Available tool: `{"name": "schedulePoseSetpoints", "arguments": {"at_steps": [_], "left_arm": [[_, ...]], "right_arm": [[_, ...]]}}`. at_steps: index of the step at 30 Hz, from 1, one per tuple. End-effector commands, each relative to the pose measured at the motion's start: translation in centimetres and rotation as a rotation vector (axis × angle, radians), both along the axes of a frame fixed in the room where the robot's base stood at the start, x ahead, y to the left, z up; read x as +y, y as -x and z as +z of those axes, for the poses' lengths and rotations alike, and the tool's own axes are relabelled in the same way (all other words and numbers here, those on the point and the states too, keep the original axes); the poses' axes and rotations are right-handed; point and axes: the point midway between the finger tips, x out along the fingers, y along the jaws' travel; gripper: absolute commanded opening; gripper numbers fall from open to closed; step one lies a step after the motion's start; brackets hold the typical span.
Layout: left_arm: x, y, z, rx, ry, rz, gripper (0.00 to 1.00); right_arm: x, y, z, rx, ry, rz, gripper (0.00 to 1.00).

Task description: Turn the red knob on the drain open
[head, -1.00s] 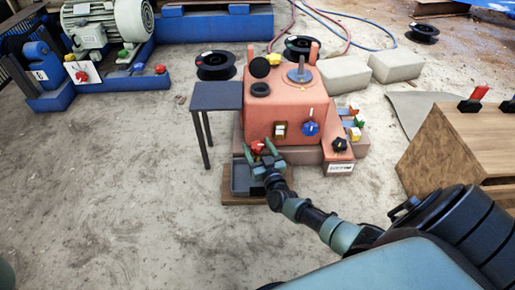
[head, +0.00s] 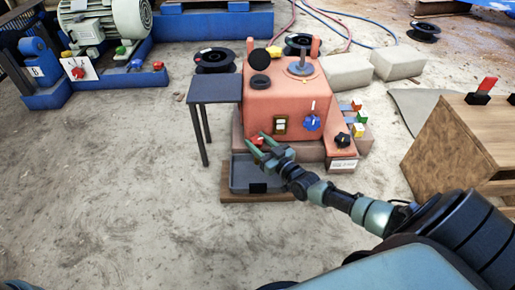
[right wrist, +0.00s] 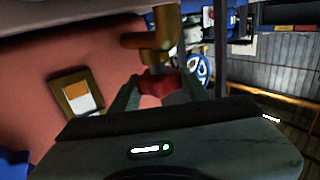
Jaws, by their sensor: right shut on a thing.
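The red knob (head: 257,140) is low on the front of the orange-red machine (head: 285,97), above a grey drip tray (head: 238,178). My right gripper (head: 264,141) reaches it from the lower right, fingers pointing up and left. In the right wrist view the red knob (right wrist: 158,84) sits between my two green fingertips, which are shut on it. A brass drain fitting (right wrist: 165,28) shows just above the knob there. The far side of the knob is hidden. My left gripper is not in view.
A dark side table (head: 214,90) stands just left of the machine. A blue knob (head: 312,122), a black knob (head: 342,139) and a switch (head: 280,125) are close by on the right. A wooden box (head: 445,150) stands at the right. The floor at front left is clear.

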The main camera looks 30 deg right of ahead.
Motion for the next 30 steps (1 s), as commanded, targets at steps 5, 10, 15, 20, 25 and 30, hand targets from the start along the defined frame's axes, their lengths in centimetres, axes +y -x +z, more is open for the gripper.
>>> {"name": "schedulePoseSetpoints", "arguments": {"at_steps": [5, 10, 15, 20, 25, 30], "left_arm": [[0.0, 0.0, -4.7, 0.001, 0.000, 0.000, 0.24], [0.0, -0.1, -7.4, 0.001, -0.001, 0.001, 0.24], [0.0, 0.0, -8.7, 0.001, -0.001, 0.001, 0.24], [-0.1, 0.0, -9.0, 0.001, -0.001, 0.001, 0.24], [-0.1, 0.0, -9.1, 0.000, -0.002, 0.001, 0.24], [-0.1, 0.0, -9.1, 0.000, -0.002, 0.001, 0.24]], "right_arm": [[-0.4, -0.1, -1.0, -0.001, 0.019, 0.174, 0.04], [-0.5, -0.1, -0.8, -0.001, 0.016, 0.333, 0.04], [-0.6, -0.2, -0.4, -0.001, 0.011, 0.490, 0.04], [-0.6, -0.3, -0.2, 0.001, 0.005, 0.625, 0.04], [-0.5, -0.3, -0.1, 0.003, 0.001, 0.726, 0.04], [-0.5, -0.3, -0.1, 0.002, -0.001, 0.796, 0.04]]}}
